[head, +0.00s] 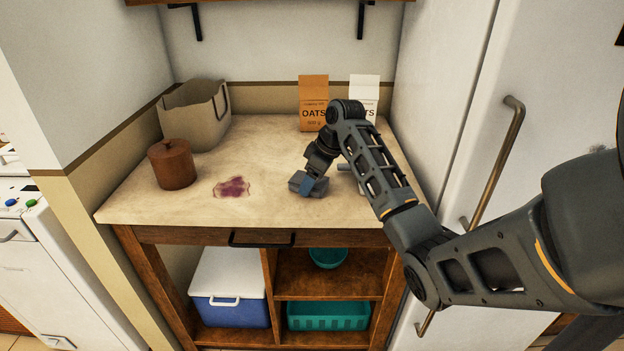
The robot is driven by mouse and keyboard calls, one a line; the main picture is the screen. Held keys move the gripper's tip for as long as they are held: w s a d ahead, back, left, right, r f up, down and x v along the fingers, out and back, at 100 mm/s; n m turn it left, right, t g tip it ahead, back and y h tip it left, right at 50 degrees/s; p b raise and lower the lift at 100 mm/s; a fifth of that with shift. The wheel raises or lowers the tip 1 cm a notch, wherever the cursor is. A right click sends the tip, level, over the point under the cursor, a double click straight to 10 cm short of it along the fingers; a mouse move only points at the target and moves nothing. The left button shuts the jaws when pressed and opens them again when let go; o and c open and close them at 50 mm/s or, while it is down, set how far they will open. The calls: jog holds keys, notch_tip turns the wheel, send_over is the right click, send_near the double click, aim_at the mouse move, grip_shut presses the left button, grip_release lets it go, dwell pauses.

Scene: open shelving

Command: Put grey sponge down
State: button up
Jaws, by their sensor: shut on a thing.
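The grey sponge (320,188) is in my gripper (308,183), low over the right front part of the pale countertop (265,135). My gripper points down and is shut on the sponge. A bluish finger covers the middle of the sponge, and its grey ends show on either side. I cannot tell whether the sponge's underside touches the counter. A purple stain (232,187) lies on the counter to the left of the sponge, apart from it.
A brown lidded pot (172,165) and a beige bag-like container (199,118) stand at the left. An orange oats bag (313,95) and a white bag (364,89) stand at the back. A pale object (345,167) is partly hidden behind my arm. The counter's middle is clear.

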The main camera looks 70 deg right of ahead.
jog(key=shift+f, duration=0.25)
jog(key=o, duration=0.9)
jog(key=shift+f, duration=0.1)
jog(key=shift+c, duration=0.2)
jog(key=shift+o, duration=0.4)
jog(key=shift+a, duration=0.1)
jog(key=shift+f, duration=0.15)
jog(key=shift+a, duration=0.1)
jog(key=v, duration=1.3)
jog(key=shift+d+p, duration=0.2)
jog(key=shift+p, duration=0.15)
jog(key=shift+w, duration=0.1)
